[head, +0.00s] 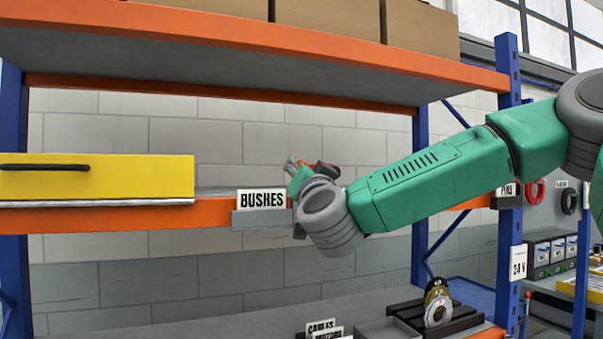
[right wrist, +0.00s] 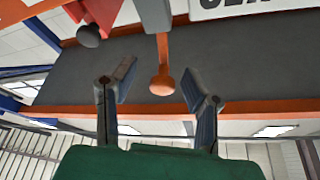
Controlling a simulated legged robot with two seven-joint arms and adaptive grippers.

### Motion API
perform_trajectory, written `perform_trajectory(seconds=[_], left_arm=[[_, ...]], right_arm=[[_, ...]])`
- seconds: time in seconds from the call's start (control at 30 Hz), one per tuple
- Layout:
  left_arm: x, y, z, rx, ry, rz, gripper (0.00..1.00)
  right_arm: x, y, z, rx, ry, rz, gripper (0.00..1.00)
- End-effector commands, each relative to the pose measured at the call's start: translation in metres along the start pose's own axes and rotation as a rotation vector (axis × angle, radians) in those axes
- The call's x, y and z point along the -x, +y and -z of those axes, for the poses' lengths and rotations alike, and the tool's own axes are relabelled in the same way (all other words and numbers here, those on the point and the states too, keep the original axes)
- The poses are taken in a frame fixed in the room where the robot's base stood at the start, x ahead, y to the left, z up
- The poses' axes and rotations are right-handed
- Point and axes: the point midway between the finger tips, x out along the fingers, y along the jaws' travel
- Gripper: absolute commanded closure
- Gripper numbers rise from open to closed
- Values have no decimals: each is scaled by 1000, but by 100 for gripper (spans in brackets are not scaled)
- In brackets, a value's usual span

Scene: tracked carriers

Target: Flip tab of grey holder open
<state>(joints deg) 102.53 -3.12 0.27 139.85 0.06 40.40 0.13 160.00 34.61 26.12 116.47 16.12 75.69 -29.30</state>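In the right wrist view a grey holder (right wrist: 154,14) comes in from the top edge. Its orange tab (right wrist: 162,58) hangs from it and ends in a round orange knob. My right gripper (right wrist: 158,86) is open, one finger on each side of the knob, with a visible gap to both fingers. No contact shows. In the head view my right gripper (head: 292,164) is at the shelf, behind its own wrist, just above the BUSHES sign. The holder cannot be made out there. My left gripper is in neither view.
A red piece with a dark grey knob (right wrist: 88,36) is beside the grey holder. A white sign (right wrist: 255,8) is at the upper right. In the head view the BUSHES sign (head: 262,200) is below my gripper, a yellow drawer (head: 120,178) to the left, and an orange-edged shelf (head: 250,36) above.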

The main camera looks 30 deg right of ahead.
Motion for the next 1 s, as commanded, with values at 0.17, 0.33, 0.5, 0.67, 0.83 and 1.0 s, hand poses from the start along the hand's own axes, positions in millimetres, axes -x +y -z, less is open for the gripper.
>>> perform_trajectory(seconds=[0.17, 0.33, 0.5, 0.67, 0.83, 1.0], left_arm=[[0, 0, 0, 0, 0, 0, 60], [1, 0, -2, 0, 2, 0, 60], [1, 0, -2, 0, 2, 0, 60], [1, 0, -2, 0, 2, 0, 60], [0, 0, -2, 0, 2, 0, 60], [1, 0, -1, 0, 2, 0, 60]], right_arm=[[-1, 0, 0, 0, 1, 1, 59], [9, -1, 0, 0, 1, 2, 59], [40, -1, 0, 1, 0, 4, 59], [75, 0, -1, 1, -1, 3, 59], [103, 1, -1, 0, -1, 1, 59], [116, 2, -2, 0, -1, 0, 59]])
